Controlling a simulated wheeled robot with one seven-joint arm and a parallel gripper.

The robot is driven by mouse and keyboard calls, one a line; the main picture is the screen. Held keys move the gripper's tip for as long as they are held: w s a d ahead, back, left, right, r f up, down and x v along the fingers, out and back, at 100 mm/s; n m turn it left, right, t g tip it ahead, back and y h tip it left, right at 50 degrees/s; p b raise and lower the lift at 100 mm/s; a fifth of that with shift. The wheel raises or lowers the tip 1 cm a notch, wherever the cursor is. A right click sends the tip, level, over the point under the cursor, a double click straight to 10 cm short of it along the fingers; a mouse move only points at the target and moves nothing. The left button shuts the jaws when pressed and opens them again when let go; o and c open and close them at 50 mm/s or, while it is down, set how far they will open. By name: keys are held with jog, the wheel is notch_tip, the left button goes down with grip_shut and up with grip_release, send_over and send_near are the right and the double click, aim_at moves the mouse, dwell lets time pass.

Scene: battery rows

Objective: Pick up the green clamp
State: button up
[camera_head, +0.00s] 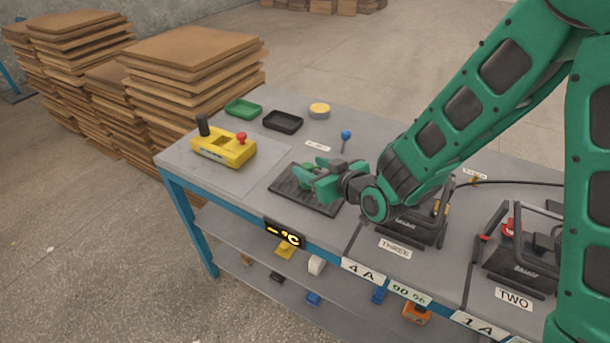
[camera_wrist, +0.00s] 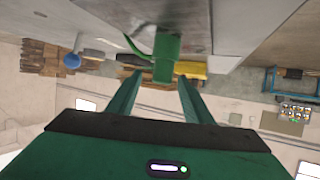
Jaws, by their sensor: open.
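The green clamp (camera_head: 302,173) is at the black mat (camera_head: 318,205) on the table, partly hidden by my gripper in the head view. In the wrist view the clamp (camera_wrist: 166,58) shows as an upright green block with a thin curved green part to its left. My gripper (camera_head: 319,173) is open, low over the mat and pointing left. In the wrist view its two green fingers (camera_wrist: 160,80) reach toward the clamp, one on either side of its near end. I cannot tell whether either finger touches it.
A yellow control box (camera_head: 223,150) stands left of the mat. Green (camera_head: 243,110) and black (camera_head: 282,122) trays, a yellow disc (camera_head: 319,110) and a blue-topped pin (camera_head: 346,135) lie behind. Black clamp-like fixtures (camera_head: 522,262) are to the right. Stacked boards (camera_head: 190,75) stand beyond the table.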

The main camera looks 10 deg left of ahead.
jog(key=shift+x, duration=3.15)
jog(key=shift+d+f, duration=0.1)
jog(key=c, duration=1.1)
